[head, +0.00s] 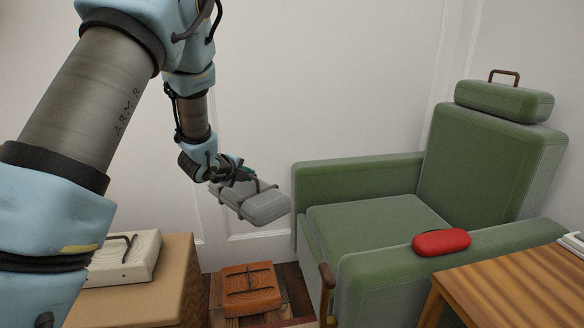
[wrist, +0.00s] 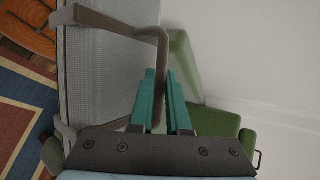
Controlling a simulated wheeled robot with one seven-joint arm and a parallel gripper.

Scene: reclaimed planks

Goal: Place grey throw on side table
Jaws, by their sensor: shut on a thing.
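The grey throw (head: 250,203) is a folded grey bundle with a dark strap and a handle. It hangs in the air in front of the white wall, left of the green armchair. My gripper (head: 241,175) is shut on its handle; in the wrist view the teal fingers (wrist: 163,90) close on the brown handle, with the grey throw (wrist: 95,75) to their left. A striped wooden table (head: 520,285), which looks like the side table, stands at the lower right beside the armchair.
The green armchair (head: 375,215) stands between throw and wooden table, with a red case (head: 441,242) on its near armrest. A strapped orange bundle (head: 252,290) sits low below the throw. A tan box-like stand (head: 145,290) bears a cream bundle (head: 125,262) at left.

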